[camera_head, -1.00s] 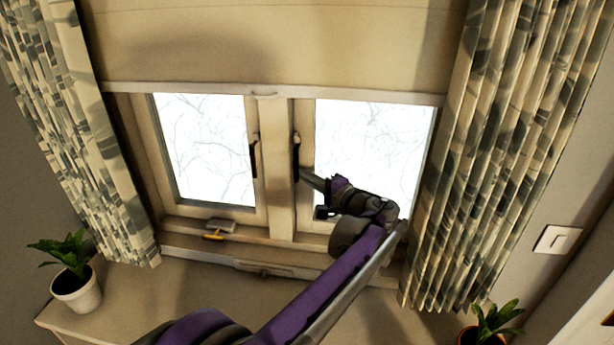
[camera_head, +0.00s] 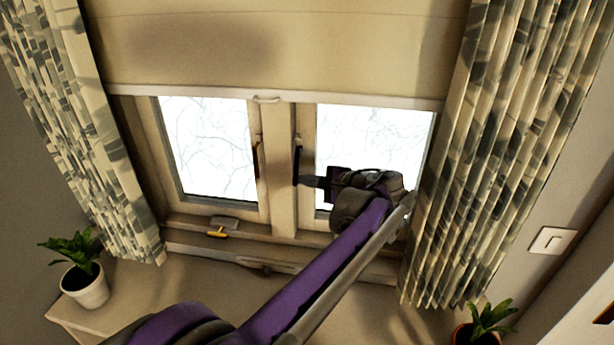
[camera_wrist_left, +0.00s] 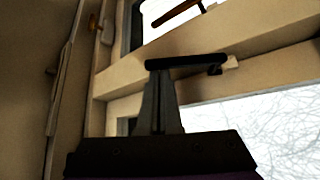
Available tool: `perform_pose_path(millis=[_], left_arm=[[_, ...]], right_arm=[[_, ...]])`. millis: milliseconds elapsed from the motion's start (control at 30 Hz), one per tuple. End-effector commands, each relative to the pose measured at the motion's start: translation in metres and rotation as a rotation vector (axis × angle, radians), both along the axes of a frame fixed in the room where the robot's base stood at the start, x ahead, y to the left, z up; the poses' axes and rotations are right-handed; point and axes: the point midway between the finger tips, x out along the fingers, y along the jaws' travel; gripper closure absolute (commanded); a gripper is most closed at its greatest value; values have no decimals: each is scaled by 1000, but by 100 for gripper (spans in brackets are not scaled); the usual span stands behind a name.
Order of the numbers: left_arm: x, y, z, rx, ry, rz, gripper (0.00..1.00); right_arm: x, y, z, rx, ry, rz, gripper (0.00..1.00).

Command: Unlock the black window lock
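The black window lock (camera_head: 297,162) is a slim dark handle standing upright on the right window's frame, beside the middle post. In the left wrist view the black lock (camera_wrist_left: 190,61) lies across the picture above the fingers. My left gripper (camera_head: 306,181) reaches its lower end from the right. In the wrist view the fingers of my left gripper (camera_wrist_left: 160,76) are close together, with tips at the lock's left end. They seem to touch it; I see no grip around it. My right gripper is not in view.
A brown handle (camera_head: 257,158) is on the left window. A small grey-and-yellow object (camera_head: 221,226) lies on the sill. Patterned curtains (camera_head: 490,150) hang at both sides. Potted plants (camera_head: 85,285) stand at left and right (camera_head: 481,334). A blind (camera_head: 270,50) covers the upper window.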

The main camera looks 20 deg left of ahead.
Motion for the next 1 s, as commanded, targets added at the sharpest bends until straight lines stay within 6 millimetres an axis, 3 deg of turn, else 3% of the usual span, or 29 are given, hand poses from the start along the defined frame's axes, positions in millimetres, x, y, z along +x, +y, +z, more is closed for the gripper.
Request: perform_pose_path(millis=[1000], left_arm=[[-21,-5,6,3,-5,1,100]], right_arm=[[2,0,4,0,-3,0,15]])
